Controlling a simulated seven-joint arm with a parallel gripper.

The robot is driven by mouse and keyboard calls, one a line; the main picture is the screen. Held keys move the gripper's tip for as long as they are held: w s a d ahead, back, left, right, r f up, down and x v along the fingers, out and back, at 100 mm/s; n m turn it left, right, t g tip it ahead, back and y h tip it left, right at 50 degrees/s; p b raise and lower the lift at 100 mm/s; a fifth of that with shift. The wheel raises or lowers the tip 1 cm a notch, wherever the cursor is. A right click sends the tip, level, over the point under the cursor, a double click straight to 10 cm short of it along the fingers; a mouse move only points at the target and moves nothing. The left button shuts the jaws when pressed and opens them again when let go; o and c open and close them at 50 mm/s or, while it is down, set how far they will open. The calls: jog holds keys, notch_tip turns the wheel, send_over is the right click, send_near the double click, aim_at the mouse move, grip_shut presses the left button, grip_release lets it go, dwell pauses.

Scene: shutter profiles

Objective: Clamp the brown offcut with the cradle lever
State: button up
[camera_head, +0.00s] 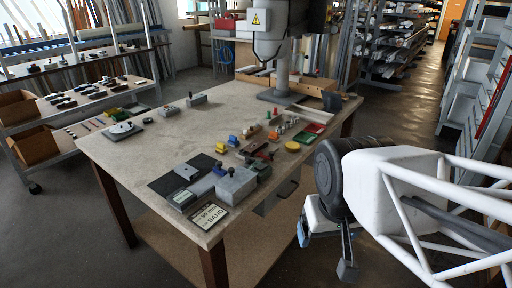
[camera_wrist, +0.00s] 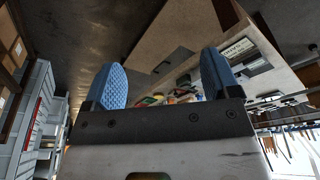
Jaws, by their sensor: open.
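A grey block (camera_head: 236,186) with a dark-knobbed lever (camera_head: 230,171) stands near the table's front corner; it looks like the cradle. I cannot tell whether the lever is up or down on anything. The brown offcut is too small to pick out surely among the small pieces in the middle of the table. My gripper (camera_head: 325,255) hangs beyond the table's right edge, apart from everything. In the wrist view my gripper (camera_wrist: 162,68) shows two blue ridged fingers wide apart with nothing between them.
The table (camera_head: 150,155) holds a black mat (camera_head: 168,183), a sign card (camera_head: 208,215), a yellow disc (camera_head: 292,146) and several small coloured pieces. A grey post (camera_head: 282,72) rises at the back. The table's left part is mostly clear. Shelves stand along the right.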

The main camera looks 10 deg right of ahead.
jog(key=shift+c, duration=0.2)
jog(key=shift+w+r, duration=0.1)
jog(key=c, duration=0.5)
jog(key=shift+w+r, duration=0.25)
jog(key=shift+w, duration=0.35)
jog(key=w+r+g, duration=0.1)
jog(key=w+r, duration=0.1)
jog(key=w, duration=2.7)
jog(key=shift+g, duration=0.8)
jog(key=w+f, duration=0.4)
jog(key=w, duration=0.5)
jog(key=w+d+f, duration=0.1)
jog(key=w+f, duration=0.4)
jog(key=w, duration=0.5)
jog(key=w+d+f, duration=0.1)
jog(key=w+f, duration=0.4)
jog(key=w, duration=0.5)
jog(key=shift+w+d+f, duration=0.1)
jog(key=shift+w+f, duration=0.4)
jog(key=shift+w, duration=0.05)
